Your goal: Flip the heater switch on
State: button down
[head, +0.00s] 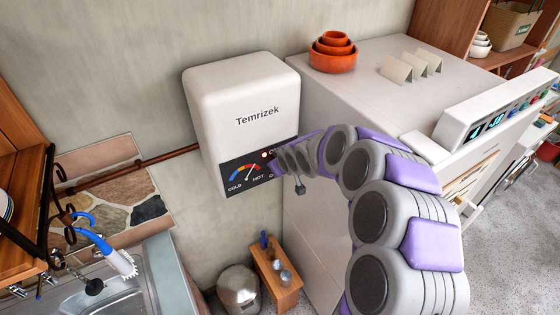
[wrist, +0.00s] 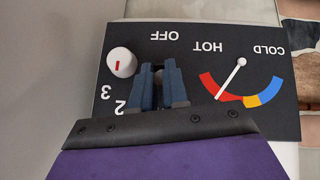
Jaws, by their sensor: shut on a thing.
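The white heater (head: 215,115), marked "Temrizek", hangs on the wall in the head view. Its dark control panel (head: 228,169) carries a cold-to-hot dial and a red light (head: 264,155) beside lettering partly covered by my arm. In the wrist view the panel (wrist: 205,52) appears upside down, with "OFF" above my fingers. My gripper (wrist: 158,68) is shut on a small switch (wrist: 158,77) below that word; the fingers hide most of it. In the head view my gripper (head: 278,167) is at the panel's right side. The switch's position cannot be told.
The dial needle (wrist: 231,77) is on the other side. A large white appliance (head: 385,85) with orange bowls (head: 333,55) stands at right. A sink (head: 120,290) is at lower left.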

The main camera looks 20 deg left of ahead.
jog(key=shift+w+a+r+g+h, duration=0.1)
jog(key=shift+r+g+h, duration=0.1)
jog(key=shift+g+h, duration=0.2)
dwell(0.4)
jog(key=c, duration=1.1)
grip_release()
jog(key=shift+c, duration=0.2)
jog(key=shift+w+a+f, duration=0.2)
jog(key=shift+w, duration=0.05)
jog(key=b+v, duration=0.3)
jog(key=v, duration=1.4)
jog(key=shift+r, duration=0.1)
jog(key=s+d+f+m+g+h+b, duration=0.2)
jog(key=s+d+f+m+b, duration=0.2)
jog(key=s+d+f+b, duration=0.8)
jog(key=s+d+f+m+g+h+b, duration=0.3)
jog(key=s+d+f+b, duration=0.55)
jog(key=s+d, duration=0.65)
jog(key=s+d+f+m+g+b, duration=0.2)
jog(key=s+d+f+m, duration=0.2)
jog(key=s+f, duration=0.4)
jog(key=shift+s+y+b, duration=0.3)
jog(key=shift+s+b, duration=0.1)
jog(key=shift+s, duration=0.35)
